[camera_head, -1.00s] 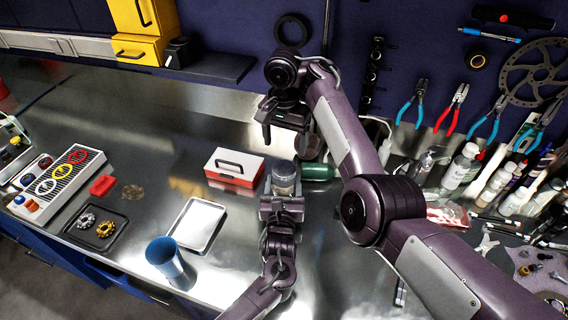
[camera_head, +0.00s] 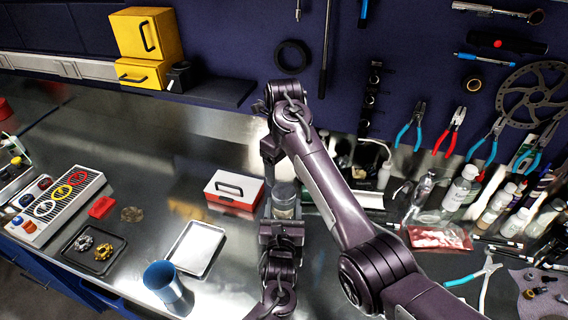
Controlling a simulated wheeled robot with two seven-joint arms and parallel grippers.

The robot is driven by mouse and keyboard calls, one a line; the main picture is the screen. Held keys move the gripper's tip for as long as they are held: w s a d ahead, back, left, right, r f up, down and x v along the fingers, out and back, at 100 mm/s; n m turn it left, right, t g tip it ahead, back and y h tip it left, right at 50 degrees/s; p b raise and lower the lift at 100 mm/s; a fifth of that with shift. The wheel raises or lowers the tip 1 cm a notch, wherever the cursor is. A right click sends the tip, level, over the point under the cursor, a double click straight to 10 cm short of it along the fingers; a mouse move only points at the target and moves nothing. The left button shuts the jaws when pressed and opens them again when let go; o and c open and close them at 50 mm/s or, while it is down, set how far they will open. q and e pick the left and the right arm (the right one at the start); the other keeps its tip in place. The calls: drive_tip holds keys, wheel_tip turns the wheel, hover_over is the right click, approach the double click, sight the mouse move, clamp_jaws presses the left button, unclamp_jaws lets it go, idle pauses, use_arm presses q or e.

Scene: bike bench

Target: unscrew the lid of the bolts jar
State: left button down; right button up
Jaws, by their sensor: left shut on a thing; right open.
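My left gripper (camera_head: 284,218) is shut on the jar's body from the near side. My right gripper (camera_head: 271,150) is open and points down above and slightly left of the jar, seen side-on. The fingertips are partly hidden by the gripper and arm, so I cannot tell how far they are from the lid.
A red and white box (camera_head: 234,190) stands just left of the jar. A silver tray (camera_head: 194,248), a blue cup (camera_head: 165,283) and a dark parts tray (camera_head: 93,251) lie further left. Bottles (camera_head: 460,188) and pliers (camera_head: 484,281) crowd the right side.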

sight(284, 191)
wheel_tip(284, 191, down, 7)
drive_tip(key=shift+f, duration=0.2)
idle(0.3)
